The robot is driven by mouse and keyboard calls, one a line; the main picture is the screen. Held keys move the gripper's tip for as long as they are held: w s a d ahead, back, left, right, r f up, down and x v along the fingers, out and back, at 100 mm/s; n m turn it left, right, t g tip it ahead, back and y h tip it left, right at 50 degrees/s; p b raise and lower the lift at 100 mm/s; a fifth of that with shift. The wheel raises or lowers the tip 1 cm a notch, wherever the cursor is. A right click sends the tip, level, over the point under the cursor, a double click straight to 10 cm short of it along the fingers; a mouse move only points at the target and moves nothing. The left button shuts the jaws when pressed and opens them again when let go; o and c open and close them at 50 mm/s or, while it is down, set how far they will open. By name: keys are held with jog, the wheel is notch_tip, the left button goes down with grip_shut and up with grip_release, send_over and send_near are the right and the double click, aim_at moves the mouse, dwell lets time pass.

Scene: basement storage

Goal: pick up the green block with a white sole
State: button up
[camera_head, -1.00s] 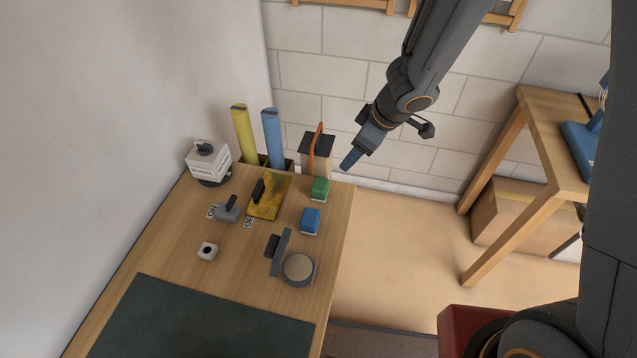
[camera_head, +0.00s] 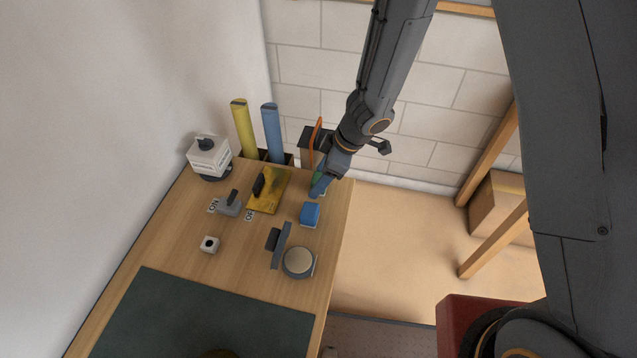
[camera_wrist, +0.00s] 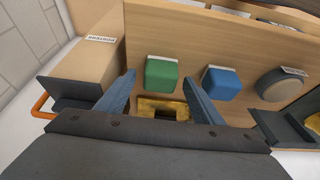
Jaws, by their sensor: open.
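The green block (camera_wrist: 161,74) stands on the wooden table in the wrist view, with a pale strip along its top edge in that picture. In the head view only a sliver of its green (camera_head: 317,178) shows behind my gripper (camera_head: 317,190). In the wrist view my gripper (camera_wrist: 160,98) is open, its two blue-grey fingers apart and nothing between them.
A blue block (camera_head: 310,214) stands close by, nearer the front. A yellow plate (camera_head: 272,190) lies to the left. A box with an orange handle (camera_head: 317,137) and a blue tube (camera_head: 272,132) stand behind. A round disc (camera_head: 299,262) lies farther forward.

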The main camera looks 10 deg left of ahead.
jog(key=shift+a+f, duration=0.15)
jog(key=shift+f, duration=0.3)
jog(key=c, duration=1.1)
jog(key=shift+r, duration=0.1)
notch_tip(320, 180, up, 10)
jog(key=shift+p, duration=1.1)
